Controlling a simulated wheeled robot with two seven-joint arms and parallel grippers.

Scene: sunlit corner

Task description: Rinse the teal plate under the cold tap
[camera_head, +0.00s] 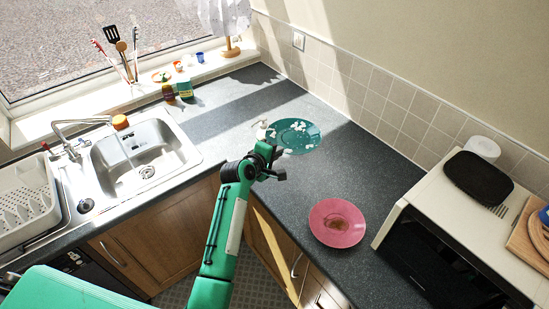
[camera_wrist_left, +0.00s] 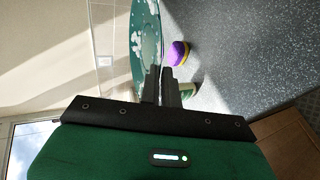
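The teal plate (camera_head: 306,137), dotted with white suds, is over the counter near the tiled wall. My left gripper (camera_head: 277,163) is at its near edge. In the left wrist view the plate (camera_wrist_left: 146,40) shows narrow, almost edge-on, and its rim runs between the two close fingers (camera_wrist_left: 162,85). It appears raised off the counter. My right gripper is in neither view.
A pink plate (camera_head: 337,222) with a brown stain lies on the right counter beside the microwave (camera_head: 462,205). A dish rack (camera_head: 22,205) stands left of the sink. A purple and yellow sponge (camera_wrist_left: 179,52) shows beyond the fingers. Counter between plate and sink is mostly clear.

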